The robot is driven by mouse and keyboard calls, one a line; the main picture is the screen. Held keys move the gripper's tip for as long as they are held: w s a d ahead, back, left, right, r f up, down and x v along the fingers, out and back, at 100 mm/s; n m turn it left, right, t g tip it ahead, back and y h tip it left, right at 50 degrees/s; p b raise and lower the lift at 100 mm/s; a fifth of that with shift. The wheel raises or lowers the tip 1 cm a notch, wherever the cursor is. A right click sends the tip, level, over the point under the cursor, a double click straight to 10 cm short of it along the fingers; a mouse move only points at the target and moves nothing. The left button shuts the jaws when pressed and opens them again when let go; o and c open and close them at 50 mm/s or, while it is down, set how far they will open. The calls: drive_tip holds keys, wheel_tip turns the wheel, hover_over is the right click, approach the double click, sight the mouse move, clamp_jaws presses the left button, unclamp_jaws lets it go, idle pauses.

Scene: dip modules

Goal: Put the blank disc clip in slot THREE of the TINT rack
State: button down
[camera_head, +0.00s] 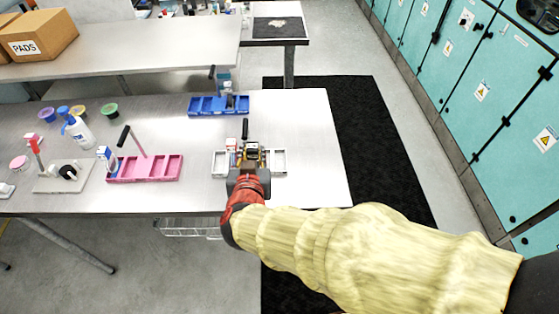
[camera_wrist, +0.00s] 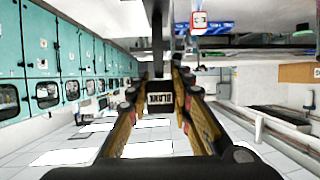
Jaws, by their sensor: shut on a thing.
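My gripper (camera_head: 250,156) is over the middle of a pale grey rack (camera_head: 279,162), which it partly hides. In the wrist view, my gripper (camera_wrist: 160,98) is shut on a dark clip with a white label reading BLANK (camera_wrist: 160,101). The label stands between the two fingers. A dark upright bar runs past the clip in that view. A blue rack (camera_head: 205,105) stands behind, and a pink rack (camera_head: 165,169) stands to the left. I cannot read any rack name or slot number. Whether the clip touches the grey rack is hidden by my gripper.
Small cartons and dark-handled items stand at the racks. A spray bottle (camera_head: 76,130), several small tubs and a pale board (camera_head: 60,181) lie on the left of the table. The table's right end (camera_head: 318,150) is clear. A cardboard box (camera_head: 40,35) sits on the bench behind.

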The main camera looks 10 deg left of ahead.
drive_tip(key=shift+w+a+f+b, duration=0.2)
drive_tip(key=shift+w+f+b, duration=1.15)
drive_tip(key=shift+w+f, duration=0.9)
drive_tip(key=shift+w+a+f+b, duration=0.25)
drive_tip(key=shift+w+f+b, duration=1.15)
drive_tip(key=shift+w+f, duration=0.85)
drive_tip(key=shift+w+a+f+b, duration=0.2)
drive_tip(key=shift+w+f+b, duration=1.15)
drive_tip(key=shift+w+f, duration=0.85)
drive_tip(key=shift+w+r, duration=0.1)
drive_tip(key=shift+w, duration=0.1)
drive_tip(key=c, duration=1.7)
unclamp_jaws()
drive_tip(key=shift+o, duration=0.6)
